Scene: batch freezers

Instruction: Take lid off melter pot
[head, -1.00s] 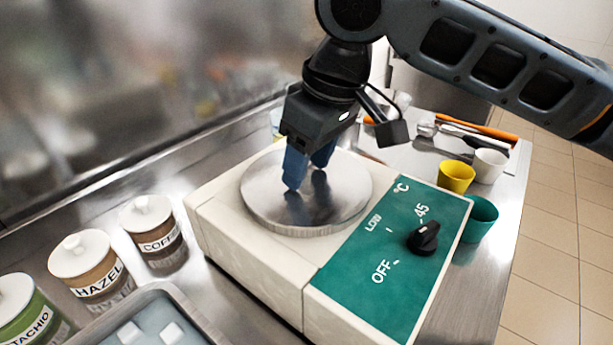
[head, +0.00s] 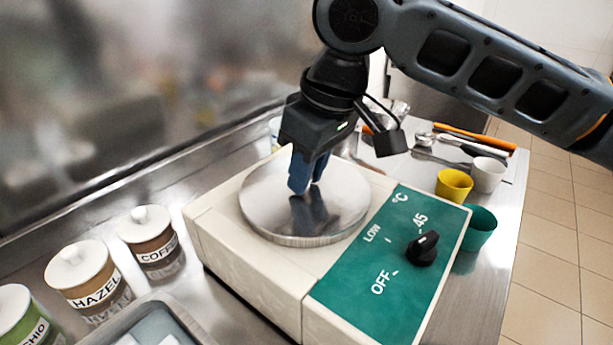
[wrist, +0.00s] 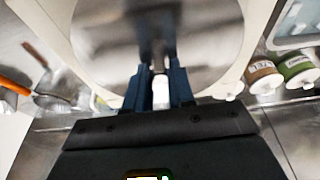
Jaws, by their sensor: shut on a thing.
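The melter (head: 258,279) is a cream box with a green control panel. A round shiny metal lid (head: 262,216) lies flat on its top and covers the pot. My gripper (head: 307,186) points down over the lid, its blue fingers close together near the lid's middle. In the wrist view my gripper (wrist: 160,95) has its fingers on either side of a small pale knob (wrist: 160,90), with the lid (wrist: 110,45) behind it. The fingers are shut on this knob. The lid looks seated on the melter. The pot's inside is hidden.
Lidded jars, coffee (head: 152,240) and hazel (head: 84,276) among them, stand left of the melter, with a metal tray (head: 150,325) in front. Yellow (head: 453,186), white (head: 488,175) and teal (head: 481,228) cups stand at right. Utensils (head: 455,143) lie behind. A wall backs the counter.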

